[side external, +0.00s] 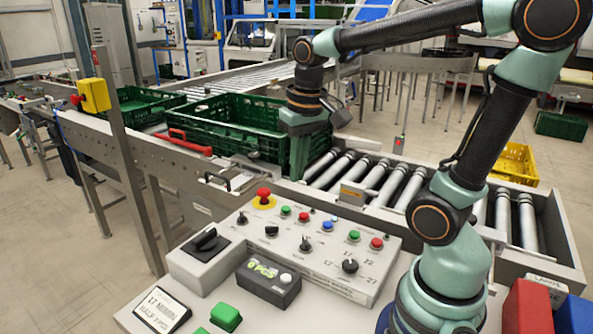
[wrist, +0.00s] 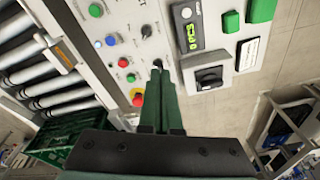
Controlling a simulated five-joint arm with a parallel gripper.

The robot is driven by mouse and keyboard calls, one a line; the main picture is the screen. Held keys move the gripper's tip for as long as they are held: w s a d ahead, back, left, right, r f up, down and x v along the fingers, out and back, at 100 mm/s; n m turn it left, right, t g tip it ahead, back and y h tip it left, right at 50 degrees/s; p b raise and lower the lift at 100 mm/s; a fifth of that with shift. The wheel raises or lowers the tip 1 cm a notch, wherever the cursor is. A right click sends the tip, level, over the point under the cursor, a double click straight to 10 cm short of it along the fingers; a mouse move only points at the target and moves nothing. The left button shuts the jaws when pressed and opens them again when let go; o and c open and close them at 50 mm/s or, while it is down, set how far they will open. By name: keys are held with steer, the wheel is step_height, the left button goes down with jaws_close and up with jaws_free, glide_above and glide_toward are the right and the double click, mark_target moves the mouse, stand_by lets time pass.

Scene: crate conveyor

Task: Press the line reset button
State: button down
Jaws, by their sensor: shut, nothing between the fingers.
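The grey control panel (side external: 290,250) carries small buttons: a green one (side external: 285,211), a red one (side external: 304,217), a blue one (side external: 326,225), another green one (side external: 354,236) and another red one (side external: 376,243). Their labels are too small to read, so I cannot tell which is line reset. The wrist view shows a blue button (wrist: 109,40) and a red one (wrist: 122,62). My gripper (side external: 297,176) is shut and empty, pointing down behind the panel, apart from the buttons. In the wrist view its fingertips (wrist: 159,72) overlap the panel and hide part of it.
A red emergency stop (side external: 263,195) on yellow, black knobs and a black rotary switch (side external: 206,240) stand up from the panel. A black counter box (side external: 268,283) sits in front. Green crates (side external: 225,127) and conveyor rollers (side external: 345,170) lie behind.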

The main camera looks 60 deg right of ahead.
steer(key=d+f+m+g+y, duration=0.1)
steer(key=d+f+m+g, duration=0.25)
steer(key=d+m, duration=0.2)
steer(key=m+g+y, duration=0.3)
steer(key=m+g, duration=0.1)
glide_above(328, 221)
steer(key=shift+w+f, duration=0.15)
steer(key=shift+f, duration=2)
steer(key=shift+f, duration=4.35)
steer(key=shift+f, duration=0.2)
steer(key=shift+f, duration=0.25)
